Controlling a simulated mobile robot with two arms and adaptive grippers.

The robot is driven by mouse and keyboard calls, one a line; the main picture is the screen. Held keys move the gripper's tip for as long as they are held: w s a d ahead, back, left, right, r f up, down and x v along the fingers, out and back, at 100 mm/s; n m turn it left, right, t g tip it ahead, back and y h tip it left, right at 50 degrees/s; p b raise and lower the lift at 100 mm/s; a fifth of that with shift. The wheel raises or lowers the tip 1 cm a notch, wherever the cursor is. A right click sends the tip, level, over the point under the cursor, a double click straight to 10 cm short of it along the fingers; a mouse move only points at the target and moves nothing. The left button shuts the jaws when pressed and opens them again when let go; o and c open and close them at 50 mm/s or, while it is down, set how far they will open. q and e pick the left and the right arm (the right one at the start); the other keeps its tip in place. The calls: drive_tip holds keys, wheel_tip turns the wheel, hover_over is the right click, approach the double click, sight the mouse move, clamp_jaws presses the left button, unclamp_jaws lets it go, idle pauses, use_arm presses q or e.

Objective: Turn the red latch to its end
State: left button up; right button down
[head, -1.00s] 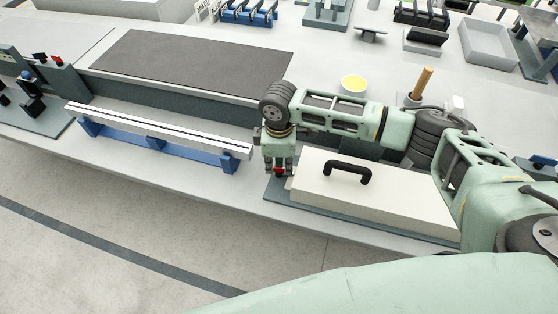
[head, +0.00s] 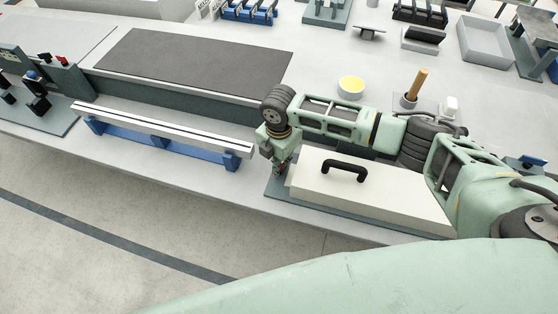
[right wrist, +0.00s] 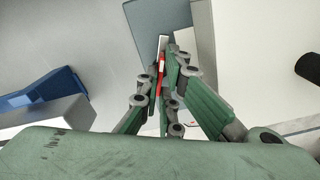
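The red latch (right wrist: 160,68) shows in the right wrist view as a narrow red bar beside a pale strip, at the end of the white box. My right gripper (head: 279,172) points down at the left end of this box in the head view. In the right wrist view its fingers (right wrist: 161,72) are close together on both sides of the latch and appear shut on it. The fingers hide part of the latch, and in the head view the latch is mostly hidden. The white box (head: 400,192) has a black handle (head: 345,170) on top. My left gripper is out of view.
A long pale rail on blue supports (head: 165,132) lies left of my right gripper. A dark mat (head: 190,65) lies behind it. A yellow-topped cup (head: 351,87) and a wooden-handled tool (head: 415,88) stand behind my right arm. The table's front edge is close.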

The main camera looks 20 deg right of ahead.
drive_tip(key=shift+r+n, duration=0.1)
drive_tip(key=shift+n, duration=2.1)
drive_tip(key=shift+w, duration=0.1)
drive_tip(key=c, duration=2)
unclamp_jaws()
wheel_tip(320, 180, up, 12)
